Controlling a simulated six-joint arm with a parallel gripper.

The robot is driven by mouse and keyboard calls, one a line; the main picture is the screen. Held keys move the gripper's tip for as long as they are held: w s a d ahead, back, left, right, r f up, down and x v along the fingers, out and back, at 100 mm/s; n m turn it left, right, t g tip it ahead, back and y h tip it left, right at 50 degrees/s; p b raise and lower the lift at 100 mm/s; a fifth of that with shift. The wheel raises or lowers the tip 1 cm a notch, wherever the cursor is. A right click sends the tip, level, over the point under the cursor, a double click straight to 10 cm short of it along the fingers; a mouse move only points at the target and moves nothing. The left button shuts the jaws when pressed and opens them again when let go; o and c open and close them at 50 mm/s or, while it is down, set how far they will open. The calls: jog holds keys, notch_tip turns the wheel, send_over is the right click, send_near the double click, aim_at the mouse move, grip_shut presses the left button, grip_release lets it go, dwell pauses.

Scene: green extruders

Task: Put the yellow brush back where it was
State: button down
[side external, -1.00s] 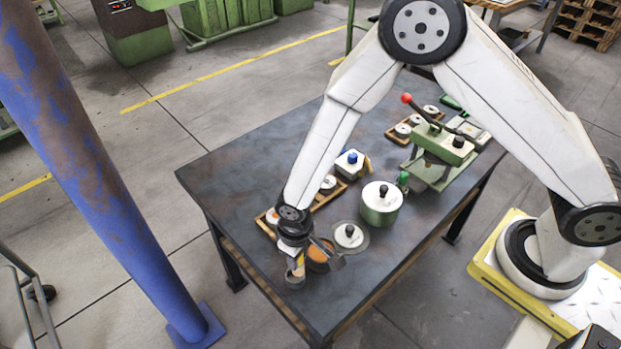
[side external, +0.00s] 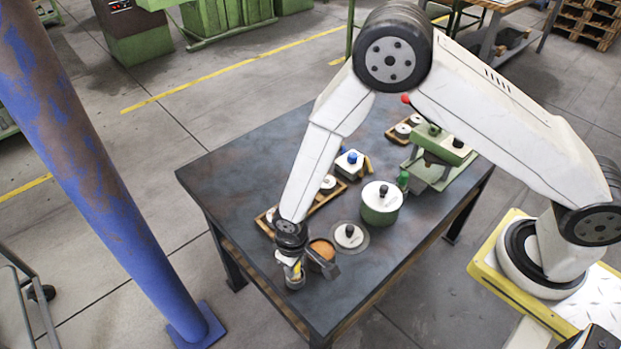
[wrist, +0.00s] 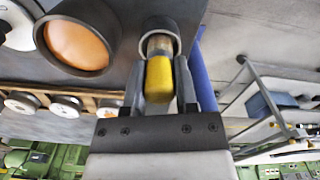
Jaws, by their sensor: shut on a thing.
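My gripper (side external: 293,264) is low over the table's front left corner. In the wrist view, my gripper (wrist: 158,72) is shut on the yellow brush (wrist: 159,82), with a finger on each side of its yellow handle. The brush's far end shows inside the round mouth of a small grey cup (wrist: 175,27). In the side view the cup (side external: 295,283) stands directly below the gripper. The gripper hides most of the brush there, and its depth in the cup is hard to tell.
A dark-rimmed pot with orange contents (wrist: 78,45) stands close beside the cup. A wooden tray with round pieces (side external: 327,200), a lidded green pot (side external: 381,205) and a knobbed lid (side external: 350,236) are farther back. The table's front edge is near.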

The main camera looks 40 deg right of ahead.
jog(key=shift+f, duration=0.15)
jog(key=shift+c, duration=1.9)
grip_release()
notch_tip(320, 180, up, 12)
jog(key=shift+r, duration=0.2)
